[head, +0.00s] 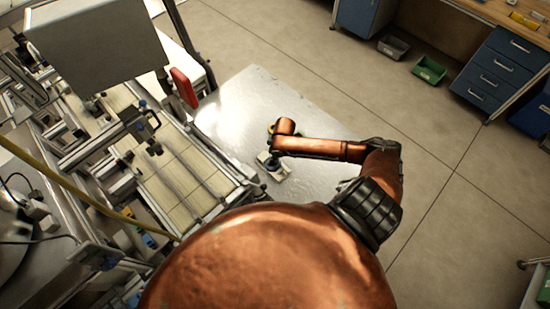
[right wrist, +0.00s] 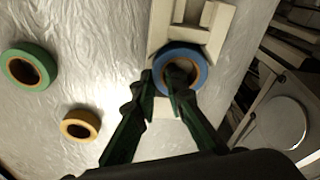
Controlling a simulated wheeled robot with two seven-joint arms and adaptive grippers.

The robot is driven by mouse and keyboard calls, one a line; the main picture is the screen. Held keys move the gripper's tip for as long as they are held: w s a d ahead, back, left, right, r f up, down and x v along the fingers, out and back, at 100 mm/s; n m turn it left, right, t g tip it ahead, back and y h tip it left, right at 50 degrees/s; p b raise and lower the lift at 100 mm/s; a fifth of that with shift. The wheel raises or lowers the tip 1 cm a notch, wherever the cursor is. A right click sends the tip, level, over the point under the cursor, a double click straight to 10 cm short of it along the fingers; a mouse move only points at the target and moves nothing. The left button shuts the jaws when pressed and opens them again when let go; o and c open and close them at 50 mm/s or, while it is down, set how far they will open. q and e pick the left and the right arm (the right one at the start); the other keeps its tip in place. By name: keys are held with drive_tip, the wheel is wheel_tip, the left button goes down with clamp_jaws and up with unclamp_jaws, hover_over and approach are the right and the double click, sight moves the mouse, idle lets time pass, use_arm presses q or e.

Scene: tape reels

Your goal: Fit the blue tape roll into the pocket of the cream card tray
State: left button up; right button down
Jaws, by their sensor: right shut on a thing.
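The blue tape roll (right wrist: 202,68) is a blue ring with a brown core in the right wrist view. My right gripper (right wrist: 160,78) is shut on its left wall, with one finger outside the ring and the other at its hole. The roll overlaps the cream card tray (right wrist: 223,32), which has raised walls and cut-outs. I cannot tell whether the roll sits in the pocket or just above it. In the head view the tray (head: 282,174) lies under my right wrist, which hides much of it. My left gripper is not in view.
A green tape roll (right wrist: 17,72) and a yellow tape roll (right wrist: 92,117) lie left of the tray on the shiny metal table (head: 235,100). Framed conveyor machinery (head: 180,180) borders the table on the left. The table's far part is clear.

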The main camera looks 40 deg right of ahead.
drive_tip(key=shift+f, duration=0.15)
drive_tip(key=c, duration=2.3)
unclamp_jaws()
drive_tip(key=shift+f, duration=0.1)
drive_tip(key=o, duration=0.3)
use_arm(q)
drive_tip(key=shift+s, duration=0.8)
use_arm(e)
drive_tip(key=shift+o, duration=0.2)
drive_tip(key=shift+r, duration=0.55)
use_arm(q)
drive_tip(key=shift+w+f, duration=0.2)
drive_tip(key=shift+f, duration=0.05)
use_arm(e)
wheel_tip(320, 180, up, 11)
drive_tip(key=s, duration=0.1)
drive_tip(key=shift+s+d+r, duration=0.2)
drive_tip(key=shift+s+d, duration=0.1)
drive_tip(key=shift+s, duration=0.05)
